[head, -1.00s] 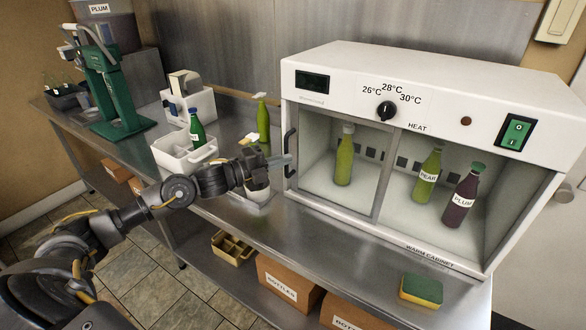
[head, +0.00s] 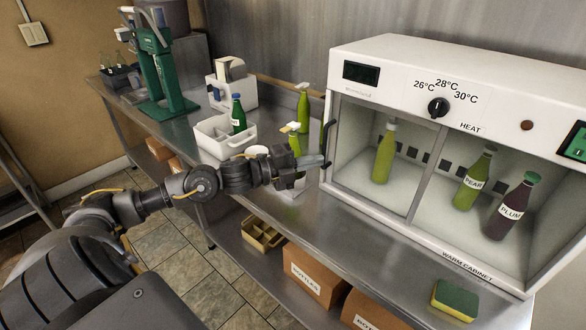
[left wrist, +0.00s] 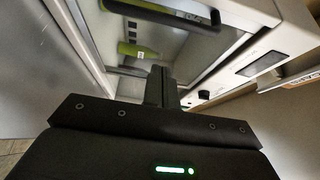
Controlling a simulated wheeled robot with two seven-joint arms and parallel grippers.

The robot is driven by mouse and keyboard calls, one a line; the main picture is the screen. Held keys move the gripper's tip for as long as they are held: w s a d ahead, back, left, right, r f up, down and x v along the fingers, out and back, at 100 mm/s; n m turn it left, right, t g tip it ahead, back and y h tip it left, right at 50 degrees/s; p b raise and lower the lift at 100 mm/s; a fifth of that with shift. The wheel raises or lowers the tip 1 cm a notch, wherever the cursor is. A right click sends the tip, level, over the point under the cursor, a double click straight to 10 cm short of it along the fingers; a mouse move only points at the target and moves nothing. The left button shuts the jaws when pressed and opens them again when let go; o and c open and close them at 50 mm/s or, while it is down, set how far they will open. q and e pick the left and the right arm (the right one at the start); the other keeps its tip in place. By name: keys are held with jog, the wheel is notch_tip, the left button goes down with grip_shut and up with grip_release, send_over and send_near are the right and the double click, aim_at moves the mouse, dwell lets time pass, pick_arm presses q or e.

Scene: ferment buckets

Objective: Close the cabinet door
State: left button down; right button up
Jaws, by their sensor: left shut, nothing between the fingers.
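The white warm cabinet (head: 455,85) stands on the steel bench at right in the head view. Its framed glass door (head: 372,160) covers the left half of the front and looks flush or nearly flush. The dark door handle (head: 328,142) is at the door's left edge. My left gripper (head: 316,161) is shut and empty, its fingertips at or very near the handle's lower part; contact is unclear. In the left wrist view, the shut fingers (left wrist: 160,75) point at the door below the handle (left wrist: 165,14). My right gripper is not in view.
Green bottles and a plum bottle (head: 513,208) stand inside the cabinet. Left of it are a white crate (head: 222,140), bottles (head: 303,108) and a green capper (head: 160,75). A sponge (head: 456,299) lies at the bench's front edge. Boxes (head: 315,275) sit below.

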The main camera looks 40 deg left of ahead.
pick_arm(q)
jog(key=b+v, duration=0.1)
jog(key=v, duration=0.4)
jog(key=shift+a, duration=0.15)
dwell(0.3)
